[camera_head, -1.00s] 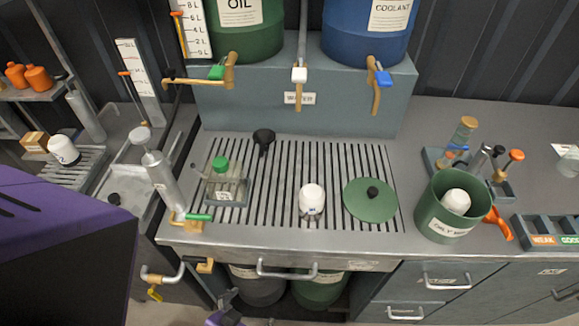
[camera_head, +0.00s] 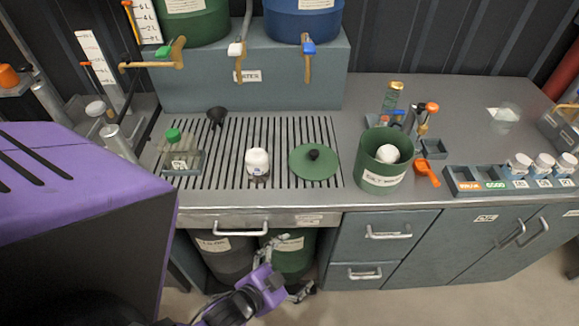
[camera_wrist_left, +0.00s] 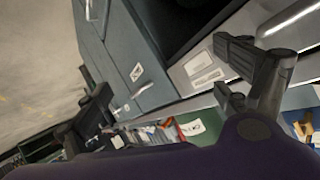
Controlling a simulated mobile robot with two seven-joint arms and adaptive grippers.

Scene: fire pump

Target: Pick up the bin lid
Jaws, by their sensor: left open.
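The bin lid (camera_head: 300,168) is a round green disc with a black knob. In the head view it lies flat on the slotted grate of the counter, right of a white bottle. A green bin (camera_head: 367,178) with a label stands just right of it, open at the top, with a white round thing inside. My left gripper (camera_head: 283,273) is in front of the cabinet, below the counter edge and below the lid, well apart from it. In the left wrist view its fingers (camera_wrist_left: 172,88) are spread and empty. My right gripper is not in view.
An orange-handled tool (camera_head: 426,172) and a labelled rack (camera_head: 510,178) are to the right. The counter's front edge (camera_head: 250,216) and drawer handle lie between gripper and lid.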

